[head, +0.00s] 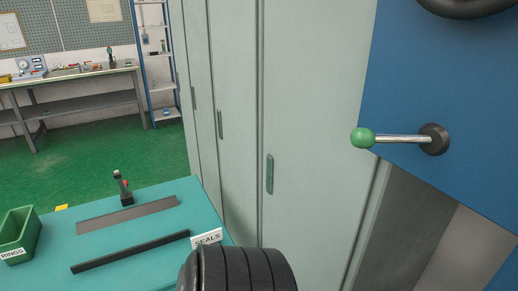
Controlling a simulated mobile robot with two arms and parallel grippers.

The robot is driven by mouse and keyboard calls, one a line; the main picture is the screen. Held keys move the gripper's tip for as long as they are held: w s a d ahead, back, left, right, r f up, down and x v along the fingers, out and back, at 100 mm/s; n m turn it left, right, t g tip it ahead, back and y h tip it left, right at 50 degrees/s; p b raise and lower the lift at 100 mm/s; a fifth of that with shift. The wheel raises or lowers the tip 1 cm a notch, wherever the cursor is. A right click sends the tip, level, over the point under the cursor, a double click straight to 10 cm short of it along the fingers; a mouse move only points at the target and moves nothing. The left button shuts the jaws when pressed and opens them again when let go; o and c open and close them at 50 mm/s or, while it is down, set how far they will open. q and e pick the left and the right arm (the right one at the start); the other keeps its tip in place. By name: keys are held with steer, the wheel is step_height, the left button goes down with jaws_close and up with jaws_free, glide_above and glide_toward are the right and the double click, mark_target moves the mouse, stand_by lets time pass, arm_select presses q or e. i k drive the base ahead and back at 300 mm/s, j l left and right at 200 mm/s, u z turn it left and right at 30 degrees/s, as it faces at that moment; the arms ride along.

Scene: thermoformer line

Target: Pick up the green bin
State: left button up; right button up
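A green bin (32,232) stands on the near left corner area of a teal-topped table (150,220). It is open at the top, and its front carries a white label reading "RINGS". The left edge of the picture cuts it off. Neither of my grippers is in the head view, so their distance from the bin does not show.
A grey flat strip (128,214), a black bar (130,252) and a small dark upright device (124,190) lie or stand on the table. A "SEALS" sign (207,237) is at its right edge. Tall grey lockers (235,120) and a blue panel with a green-knobbed lever (363,138) fill the right.

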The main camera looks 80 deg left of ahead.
mark_target(21, 229)
steer(key=u, duration=4.3)
steer(key=j+z, duration=0.3)
steer(key=j, duration=0.15)
steer(key=k+j+z, duration=0.15)
steer(key=j+z, duration=0.15)
steer(key=j, duration=0.15)
steer(key=k+j+z, duration=0.1)
steer(key=j+z, duration=0.2)
steer(key=j, duration=0.15)
